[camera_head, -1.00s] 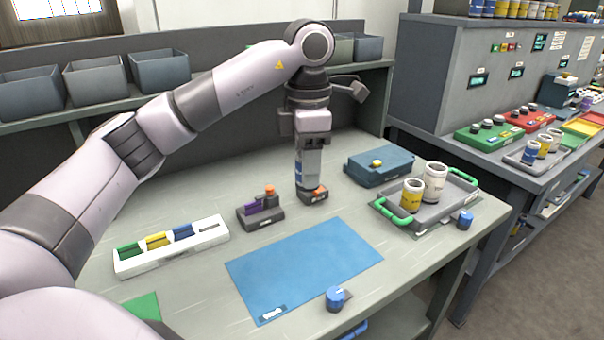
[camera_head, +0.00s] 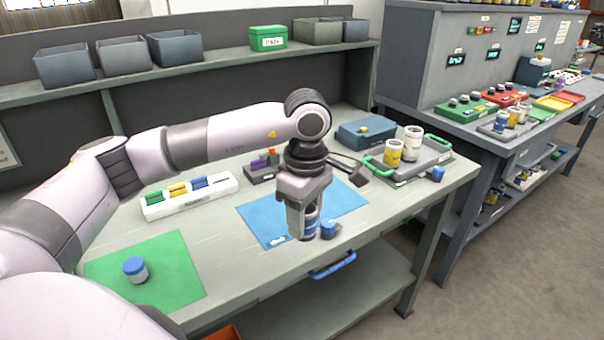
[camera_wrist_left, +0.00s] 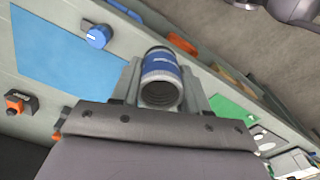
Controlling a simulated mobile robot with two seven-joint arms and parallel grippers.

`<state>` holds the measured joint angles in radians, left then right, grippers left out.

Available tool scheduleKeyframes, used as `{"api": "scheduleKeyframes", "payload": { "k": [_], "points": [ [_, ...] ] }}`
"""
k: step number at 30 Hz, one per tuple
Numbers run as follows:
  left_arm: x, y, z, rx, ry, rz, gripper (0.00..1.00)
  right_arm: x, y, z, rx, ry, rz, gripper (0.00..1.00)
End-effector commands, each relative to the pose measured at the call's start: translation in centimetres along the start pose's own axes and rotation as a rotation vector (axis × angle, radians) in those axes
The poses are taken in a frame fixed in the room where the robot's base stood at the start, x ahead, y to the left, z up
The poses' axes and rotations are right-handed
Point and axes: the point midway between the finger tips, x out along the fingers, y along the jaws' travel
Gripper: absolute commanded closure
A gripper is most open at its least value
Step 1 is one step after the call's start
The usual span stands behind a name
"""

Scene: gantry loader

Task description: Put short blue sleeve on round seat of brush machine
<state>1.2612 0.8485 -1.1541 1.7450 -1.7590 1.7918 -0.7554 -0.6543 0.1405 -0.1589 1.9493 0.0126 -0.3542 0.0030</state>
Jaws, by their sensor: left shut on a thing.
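My left gripper (camera_head: 303,232) is shut on a blue and white sleeve (camera_head: 310,222). The gripper points down and holds it in the air near the front edge of the workbench. In the left wrist view the sleeve (camera_wrist_left: 161,78) sits between both fingers, its hollow, ringed open end facing the camera. I cannot tell for sure which thing is the brush machine; its round seat is not clearly seen. My right gripper is not in view.
A blue mat (camera_head: 262,222) lies behind the gripper, with a blue knob-like part (camera_head: 328,229) beside it. A blue-topped jar (camera_head: 135,269) stands on a green mat (camera_head: 185,270). A grey tray (camera_head: 430,155) holds yellow and white cups. A second bench stands at right.

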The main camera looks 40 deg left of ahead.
Motion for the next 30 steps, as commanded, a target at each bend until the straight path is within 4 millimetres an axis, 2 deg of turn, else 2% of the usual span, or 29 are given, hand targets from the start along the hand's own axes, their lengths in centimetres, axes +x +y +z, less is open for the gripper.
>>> {"api": "scheduleKeyframes", "payload": {
  "k": [1,6,18,20,22,23,30],
  "points": [
    [1.7,-0.6,0.4,0.112,0.001,-0.006,1.0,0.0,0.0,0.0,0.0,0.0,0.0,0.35],
    [6.5,-2.3,2.0,0.502,-0.003,-0.006,1.0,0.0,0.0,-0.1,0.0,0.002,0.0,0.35],
    [16.8,-6.6,5.8,1.379,-0.023,0.009,1.0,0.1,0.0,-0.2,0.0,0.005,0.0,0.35],
    [17.9,-7.1,6.3,1.473,-0.024,0.013,1.0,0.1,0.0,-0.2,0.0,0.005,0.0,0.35],
    [18.5,-7.3,6.5,1.531,-0.023,0.018,1.0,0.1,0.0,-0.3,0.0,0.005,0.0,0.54],
    [18.6,-7.3,6.5,1.542,-0.022,0.018,1.0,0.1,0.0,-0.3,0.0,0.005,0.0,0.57],
    [18.8,-7.4,6.1,1.555,-0.018,0.012,1.0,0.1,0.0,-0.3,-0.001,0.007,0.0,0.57]
  ]
}}
